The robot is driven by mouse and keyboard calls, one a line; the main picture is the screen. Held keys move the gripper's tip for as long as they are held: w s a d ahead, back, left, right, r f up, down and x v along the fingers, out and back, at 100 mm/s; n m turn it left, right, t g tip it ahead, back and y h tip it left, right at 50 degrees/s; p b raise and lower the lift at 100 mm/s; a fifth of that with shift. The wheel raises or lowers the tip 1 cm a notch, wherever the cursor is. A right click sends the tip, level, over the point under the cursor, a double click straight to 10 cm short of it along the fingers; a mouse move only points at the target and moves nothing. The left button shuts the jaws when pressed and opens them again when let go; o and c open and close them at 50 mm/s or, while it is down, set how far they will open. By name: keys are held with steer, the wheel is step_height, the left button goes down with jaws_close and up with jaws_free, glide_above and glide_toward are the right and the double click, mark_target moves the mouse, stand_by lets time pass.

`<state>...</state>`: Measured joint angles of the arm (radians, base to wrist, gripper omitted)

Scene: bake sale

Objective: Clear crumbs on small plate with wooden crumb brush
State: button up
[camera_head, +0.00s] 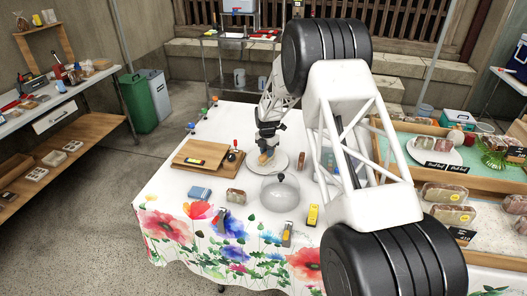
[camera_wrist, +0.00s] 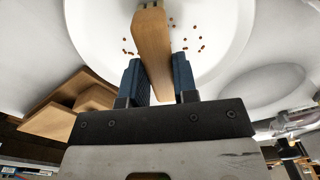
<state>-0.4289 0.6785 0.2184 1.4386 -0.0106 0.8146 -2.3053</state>
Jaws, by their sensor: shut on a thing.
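My gripper (camera_wrist: 159,80) is shut on the wooden crumb brush (camera_wrist: 152,40), its blue fingers on either side of the pale wood. In the wrist view the brush reaches over the white small plate (camera_wrist: 225,45). Several brown crumbs (camera_wrist: 186,48) lie on the plate on both sides of the brush. In the head view my gripper (camera_head: 267,150) is over the small plate (camera_head: 281,163), and the brush (camera_head: 264,159) shows as a small tan patch below the fingers. Whether the brush touches the plate cannot be told. The crumbs are too small to see in the head view.
A glass dome (camera_head: 280,195) stands just in front of the plate. A wooden board (camera_head: 200,160) lies to the left. A wrapped loaf (camera_head: 236,196), a blue box (camera_head: 200,193) and a yellow item (camera_head: 313,215) lie near the front. Wooden display trays (camera_head: 395,140) stand at right.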

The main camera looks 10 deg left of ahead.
steer(key=d, duration=0.3)
steer(key=shift+d, duration=0.15)
step_height(320, 180, up, 8)
stand_by(0.5)
steer(key=shift+a, duration=0.25)
steer(key=a+r, duration=0.2)
steer(key=a, duration=0.3)
steer(key=shift+a, duration=0.4)
steer(key=shift+f, duration=0.2)
steer(key=shift+f, duration=2.3)
steer(key=shift+r, duration=1.5)
